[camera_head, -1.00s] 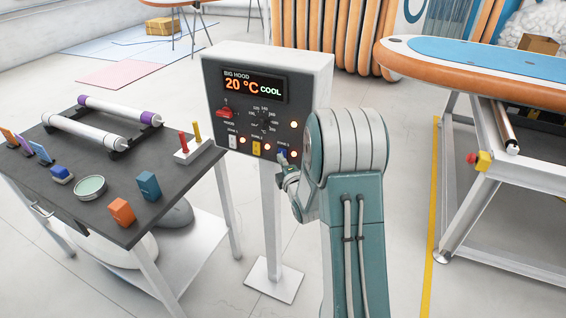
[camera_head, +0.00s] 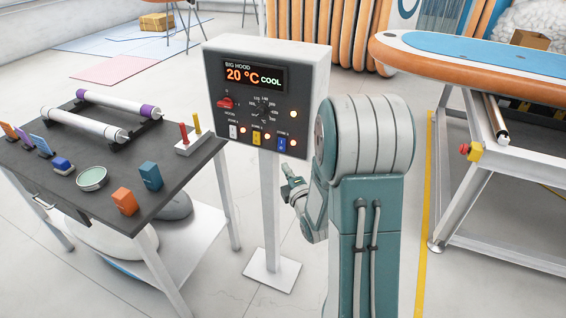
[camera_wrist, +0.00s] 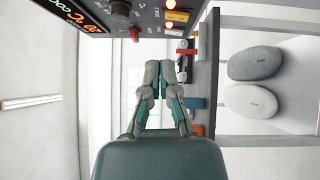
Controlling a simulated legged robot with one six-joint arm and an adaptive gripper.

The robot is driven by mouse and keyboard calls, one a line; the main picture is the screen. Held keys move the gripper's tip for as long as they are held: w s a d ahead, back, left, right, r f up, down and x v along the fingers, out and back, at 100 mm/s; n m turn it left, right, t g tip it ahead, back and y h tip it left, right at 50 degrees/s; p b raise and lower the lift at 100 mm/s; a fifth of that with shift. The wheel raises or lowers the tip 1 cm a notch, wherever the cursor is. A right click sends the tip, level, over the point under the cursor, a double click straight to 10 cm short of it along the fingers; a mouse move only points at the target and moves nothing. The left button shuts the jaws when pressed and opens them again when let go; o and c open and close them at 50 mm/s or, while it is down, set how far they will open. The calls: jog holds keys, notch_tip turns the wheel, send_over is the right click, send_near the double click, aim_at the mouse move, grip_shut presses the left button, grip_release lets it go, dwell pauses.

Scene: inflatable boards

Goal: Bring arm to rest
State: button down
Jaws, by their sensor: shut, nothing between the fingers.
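My arm stands in the foreground of the head view, bent at its thick teal and grey joint. My gripper (camera_head: 291,178) shows just left of that joint, below the lower right of the control box and apart from it. In the wrist view my gripper (camera_wrist: 159,68) is shut with its fingertips together and nothing between them. The control box (camera_head: 321,75) stands on a post and its display reads 20 °C COOL. In the wrist view the box's dark panel (camera_wrist: 118,40) is at the top, beyond the fingertips.
A dark-topped table (camera_head: 108,178) with rollers, blocks and a dish stands at the left. A frame with an orange and blue board (camera_head: 480,62) is at the right. A yellow floor line (camera_head: 423,240) runs beside it. Clear floor lies around the post's base plate (camera_head: 272,270).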

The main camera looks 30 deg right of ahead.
jog(key=shift+s+d, duration=0.3)
jog(key=shift+d, duration=0.15)
jog(key=s+a+r+m+g, duration=0.6)
jog(key=a+r+m+g, duration=0.1)
jog(key=a+r+m, duration=0.15)
jog(key=s+a+r+m+g+y, duration=0.1)
jog(key=s+a+m+g, duration=0.2)
jog(key=s, duration=0.6)
jog(key=s+a+r+m+g+y, duration=0.1)
jog(key=s+a+m, duration=0.4)
jog(key=s, duration=0.5)
jog(key=shift+s+a+r+m+g, duration=0.3)
jog(key=shift+r+m+g, duration=0.1)
jog(key=shift+g, duration=0.5)
